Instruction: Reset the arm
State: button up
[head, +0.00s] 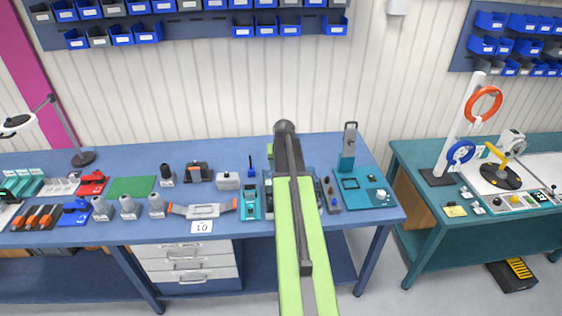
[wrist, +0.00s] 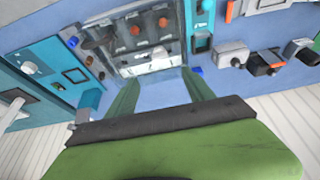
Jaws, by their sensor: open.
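My gripper (wrist: 160,76) shows in the wrist view with two green fingers spread apart and nothing between them. Its fingertips point toward a grey device (wrist: 150,60) with orange knobs on the blue bench; I cannot tell whether they touch it. In the head view my lime-green and dark arm reaches forward from the bottom edge over the blue bench (head: 130,160). The fingers are hidden behind the arm there, and it also covers most of the grey device.
A teal board with an upright grey-handled stand (head: 348,150) is right of my arm. A teal tool (head: 250,202) and a grey-orange handled part (head: 203,210) lie left. A teal bench (head: 410,160) with cable reels stands farther right. Blue bins hang on the wall.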

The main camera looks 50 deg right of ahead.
jog(key=shift+p+v, duration=0.4)
jog(key=shift+v, duration=0.8)
jog(key=w+a+f+n+b, duration=0.1)
jog(key=w+a+f+b, duration=0.2)
jog(key=a, duration=0.3)
jog(key=w+a+f+n+y+b, duration=0.1)
jog(key=w+a+f+b, duration=0.25)
jog(key=a, duration=0.25)
jog(key=w+a+f+n+b, duration=0.1)
jog(key=w+a+f+b, duration=0.2)
jog(key=a, duration=0.3)
jog(key=a+f+n+b, duration=0.1)
jog(key=a+f+b, duration=0.2)
jog(key=a, duration=0.4)
jog(key=a+f+n+y+b, duration=0.1)
jog(key=a+f+b, duration=0.15)
jog(key=a, duration=0.35)
jog(key=a+f+n+b, duration=0.1)
jog(key=a+f+b, duration=0.25)
jog(key=a, duration=0.35)
jog(key=s+a+f+n+g+y+b, duration=0.1)
jog(key=s+a+f+n+b, duration=0.3)
jog(key=a, duration=0.6)
jog(key=s+a+m+g+p, duration=0.1)
jog(key=s+a+g, duration=0.1)
jog(key=s, duration=0.6)
jog(key=shift+f+m, duration=0.3)
jog(key=shift+m, duration=0.1)
